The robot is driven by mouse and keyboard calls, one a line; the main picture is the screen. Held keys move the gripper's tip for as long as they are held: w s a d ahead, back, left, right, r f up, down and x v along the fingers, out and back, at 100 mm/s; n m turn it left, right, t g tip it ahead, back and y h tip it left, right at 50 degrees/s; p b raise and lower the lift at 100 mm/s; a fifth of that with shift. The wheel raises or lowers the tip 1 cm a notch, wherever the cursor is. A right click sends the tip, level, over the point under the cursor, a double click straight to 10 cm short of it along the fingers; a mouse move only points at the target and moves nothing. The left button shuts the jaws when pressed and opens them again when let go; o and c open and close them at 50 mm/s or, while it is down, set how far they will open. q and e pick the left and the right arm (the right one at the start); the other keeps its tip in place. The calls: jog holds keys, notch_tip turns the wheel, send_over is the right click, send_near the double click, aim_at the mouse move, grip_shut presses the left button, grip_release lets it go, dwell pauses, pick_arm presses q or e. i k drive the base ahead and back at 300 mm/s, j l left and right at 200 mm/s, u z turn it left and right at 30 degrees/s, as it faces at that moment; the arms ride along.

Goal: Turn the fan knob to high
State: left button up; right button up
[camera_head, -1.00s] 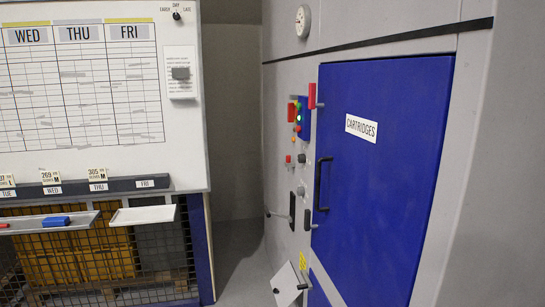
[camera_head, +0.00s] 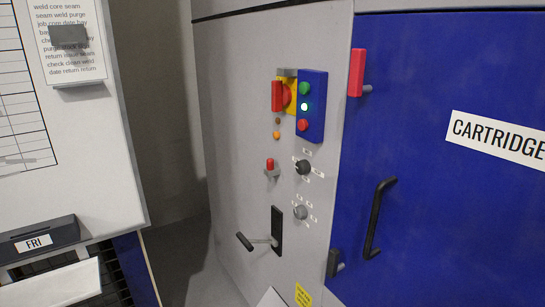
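Two rotary knobs sit on the grey cabinet panel, one above the other. The upper is a black knob (camera_head: 303,167) and the lower is a light grey knob (camera_head: 300,212). Small white labels surround each, too small to read, so I cannot tell which is the fan knob or where either points. Neither of my grippers is in view.
Above the knobs is a blue button box (camera_head: 312,106) beside a red-handled switch (camera_head: 283,95). A red-tipped toggle (camera_head: 270,167) is left of the knobs. A black lever (camera_head: 262,240) sticks out below. The blue cartridge door (camera_head: 455,220) with its black handle (camera_head: 379,217) is right.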

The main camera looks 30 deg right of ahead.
aim_at(302, 167)
jog(key=i+z, duration=0.25)
jog(key=z, duration=0.15)
jog(key=i+j+z, duration=0.15)
jog(key=i+z, duration=0.25)
jog(key=i+j+z, duration=0.1)
jog(key=z, duration=0.3)
jog(key=i+j+z, duration=0.2)
jog(key=j+z, duration=0.2)
